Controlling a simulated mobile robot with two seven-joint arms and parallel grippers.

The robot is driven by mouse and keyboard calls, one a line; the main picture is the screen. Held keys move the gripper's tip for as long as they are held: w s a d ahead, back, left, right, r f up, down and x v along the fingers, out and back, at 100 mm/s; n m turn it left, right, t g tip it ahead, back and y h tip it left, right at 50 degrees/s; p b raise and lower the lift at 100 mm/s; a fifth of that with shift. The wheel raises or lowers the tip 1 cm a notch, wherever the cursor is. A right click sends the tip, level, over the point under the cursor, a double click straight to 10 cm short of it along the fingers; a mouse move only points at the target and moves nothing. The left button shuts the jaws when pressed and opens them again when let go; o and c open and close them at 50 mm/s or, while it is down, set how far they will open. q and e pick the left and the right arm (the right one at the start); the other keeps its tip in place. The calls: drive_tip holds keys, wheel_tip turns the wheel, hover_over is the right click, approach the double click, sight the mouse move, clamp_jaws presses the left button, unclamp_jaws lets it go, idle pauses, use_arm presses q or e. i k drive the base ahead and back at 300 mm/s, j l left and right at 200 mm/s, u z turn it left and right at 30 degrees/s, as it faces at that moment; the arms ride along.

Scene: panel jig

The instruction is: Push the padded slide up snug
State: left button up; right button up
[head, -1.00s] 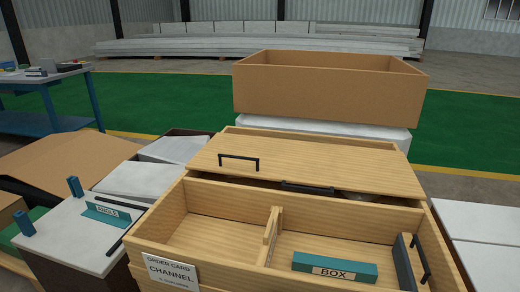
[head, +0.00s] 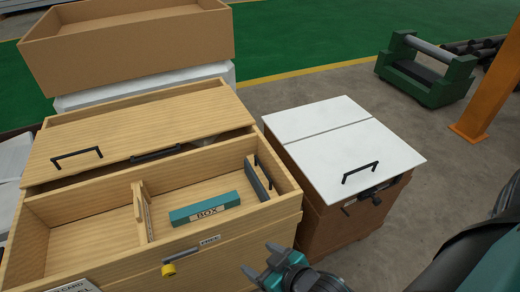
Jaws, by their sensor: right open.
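The dark grey slide (head: 256,181) with a black handle stands upright near the right end of the wooden jig's open front bay (head: 98,214). A teal block marked BOX (head: 204,208) lies on the bay floor to its left, with a gap between them. A wooden divider (head: 140,212) stands left of the block. Any padding on the slide is too small to make out. My right gripper (head: 257,260) is open and empty, in front of the jig's front wall and apart from the slide. My left gripper is out of view.
A yellow-tipped lever (head: 170,269) sticks out from the jig's front, left of my right gripper. A wooden lid (head: 130,125) covers the rear bay. A white-topped cabinet (head: 335,140) stands to the right. A cardboard box (head: 130,50) is behind.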

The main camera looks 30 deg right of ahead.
sight(262, 183)
drive_tip(key=z, duration=1)
